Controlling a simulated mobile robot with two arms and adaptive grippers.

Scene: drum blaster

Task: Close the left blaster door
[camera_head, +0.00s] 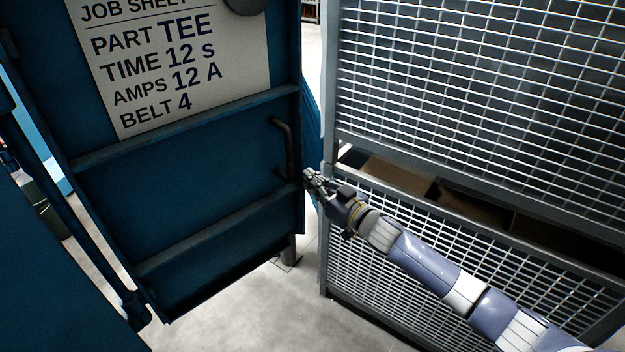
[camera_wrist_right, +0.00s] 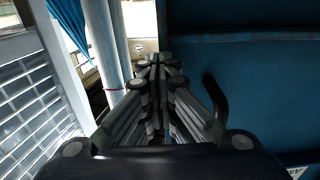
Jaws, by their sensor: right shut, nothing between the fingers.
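The blue blaster door (camera_head: 200,200) stands open at the left of the head view, with a job sheet (camera_head: 165,60) on its upper part. Its dark bar handle (camera_head: 287,148) is near its free edge. My right gripper (camera_head: 308,175) is shut and empty at the door's free edge, just right of the handle. In the right wrist view the gripper fingers (camera_wrist_right: 158,65) are closed together, with the door (camera_wrist_right: 270,90) and the handle (camera_wrist_right: 216,100) to their right. I cannot tell whether the fingers touch the door. My left gripper is out of view.
A grey wire mesh cage (camera_head: 480,100) with brown boxes (camera_head: 397,175) inside stands close on the right, behind and beside my right arm. A narrow gap lies between cage and door. The concrete floor (camera_head: 240,315) is clear below.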

